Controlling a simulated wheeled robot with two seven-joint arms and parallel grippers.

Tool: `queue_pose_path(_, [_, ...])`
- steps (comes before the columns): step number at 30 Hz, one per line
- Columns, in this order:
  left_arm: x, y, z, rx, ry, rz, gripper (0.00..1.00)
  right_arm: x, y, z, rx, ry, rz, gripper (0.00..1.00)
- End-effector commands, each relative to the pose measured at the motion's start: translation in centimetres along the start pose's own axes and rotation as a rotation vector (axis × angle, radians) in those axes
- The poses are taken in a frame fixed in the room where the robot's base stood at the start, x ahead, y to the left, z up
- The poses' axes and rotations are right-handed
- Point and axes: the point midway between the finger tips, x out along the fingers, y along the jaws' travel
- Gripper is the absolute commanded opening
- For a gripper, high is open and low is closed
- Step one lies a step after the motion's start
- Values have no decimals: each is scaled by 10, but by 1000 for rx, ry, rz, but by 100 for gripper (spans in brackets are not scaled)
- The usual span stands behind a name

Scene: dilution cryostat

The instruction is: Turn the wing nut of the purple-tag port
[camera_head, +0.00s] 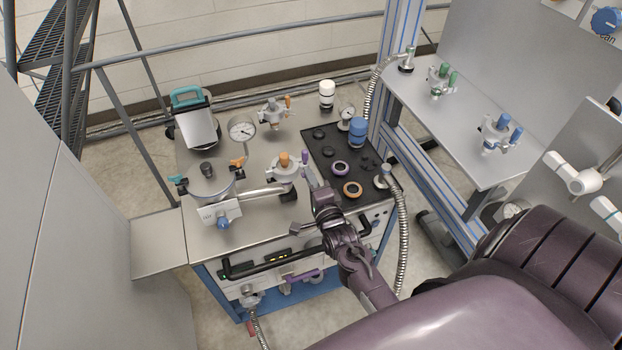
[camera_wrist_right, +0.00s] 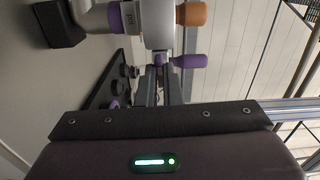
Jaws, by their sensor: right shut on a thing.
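The port with the purple wing nut (camera_head: 304,157) stands near the middle of the steel bench top. It has a silver clamp (camera_head: 284,172) and an orange cap (camera_head: 284,158). My right gripper (camera_head: 309,174) reaches it from the front right. In the right wrist view the purple wing nut (camera_wrist_right: 190,61) sits at the tips of my right gripper (camera_wrist_right: 160,72), which is shut on it; the grasped part is mostly hidden. A purple band (camera_wrist_right: 115,18) and the orange cap (camera_wrist_right: 193,15) show beside it. My left gripper is not in view.
Left of the port is a round vessel (camera_head: 208,187) with orange and teal wing nuts. A dial gauge (camera_head: 242,129) and another clamped port (camera_head: 274,112) stand behind. A black mat (camera_head: 322,152) with rings and caps lies to the right. A corrugated hose (camera_head: 402,240) hangs at the bench's right side.

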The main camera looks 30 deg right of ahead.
Motion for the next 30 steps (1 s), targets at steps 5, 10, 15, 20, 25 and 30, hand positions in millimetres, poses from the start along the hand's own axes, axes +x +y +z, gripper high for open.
queue_pose_path(5, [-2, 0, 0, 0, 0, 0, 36, 0, 0, 1, -99, -2, 2, 0])
queue_pose_path(10, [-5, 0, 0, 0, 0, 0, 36, 0, 0, 1, -242, -3, 2, 0])
queue_pose_path(15, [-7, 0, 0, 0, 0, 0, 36, 0, 0, 1, -404, -2, 2, 0])
queue_pose_path(20, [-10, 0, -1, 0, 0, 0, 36, 0, 0, 1, -557, -3, 1, 0])
queue_pose_path(25, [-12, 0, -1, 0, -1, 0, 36, 0, 0, 1, -718, -3, 1, 0])
queue_pose_path(30, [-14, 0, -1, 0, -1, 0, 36, 0, 1, 1, -880, -4, 2, 0])
